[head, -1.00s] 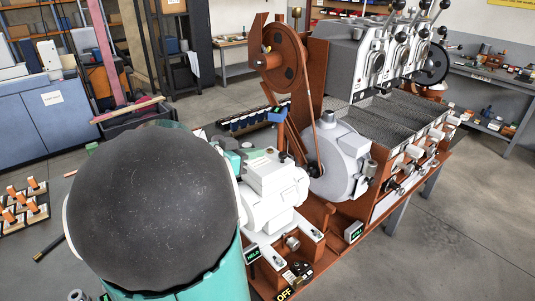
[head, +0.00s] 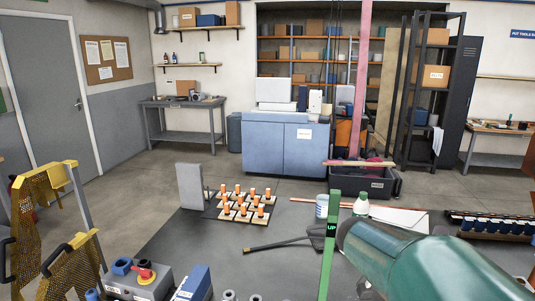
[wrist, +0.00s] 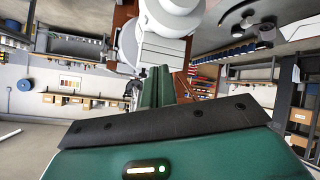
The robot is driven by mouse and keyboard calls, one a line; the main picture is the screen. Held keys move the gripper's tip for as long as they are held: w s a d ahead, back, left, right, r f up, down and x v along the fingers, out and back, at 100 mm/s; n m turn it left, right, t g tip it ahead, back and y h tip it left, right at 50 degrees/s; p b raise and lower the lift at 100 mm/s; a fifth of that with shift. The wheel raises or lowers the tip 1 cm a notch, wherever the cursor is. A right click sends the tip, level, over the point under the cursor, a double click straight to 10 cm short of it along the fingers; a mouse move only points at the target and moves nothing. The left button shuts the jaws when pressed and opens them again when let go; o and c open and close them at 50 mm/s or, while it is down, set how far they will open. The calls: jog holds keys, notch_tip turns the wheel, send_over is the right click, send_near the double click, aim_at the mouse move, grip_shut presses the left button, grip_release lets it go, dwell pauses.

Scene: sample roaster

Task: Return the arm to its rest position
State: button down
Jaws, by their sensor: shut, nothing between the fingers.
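My gripper (wrist: 160,82) shows in the wrist view, its green fingers pointing away from its broad green body with a black band. The fingers are together with nothing visible between them. In the wrist view they stand out against a white and brown machine (wrist: 160,45); I cannot tell the distance, but I see no contact. In the head view a green and grey part of my arm (head: 440,262) reaches in from the lower right corner. The fingers cannot be made out in the head view.
A dark mat (head: 190,235) holds a rack of orange-topped pieces (head: 243,222). Yellow mesh guards (head: 65,245) stand at left. Open floor lies before the blue cabinet (head: 262,148).

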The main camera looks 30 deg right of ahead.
jog(key=w+a+n+t+y, duration=0.3)
jog(key=a+n, duration=0.3)
jog(key=a, duration=0.6)
jog(key=w+a+n+t+y, duration=0.3)
jog(key=a+n, duration=0.4)
jog(key=a, duration=0.5)
jog(key=w+a+n+t+y, duration=0.3)
jog(key=a+n, duration=0.4)
jog(key=a, duration=0.5)
jog(key=shift+w+t, duration=0.85)
jog(key=shift+t, duration=0.35)
jog(key=shift+a+f, duration=0.1)
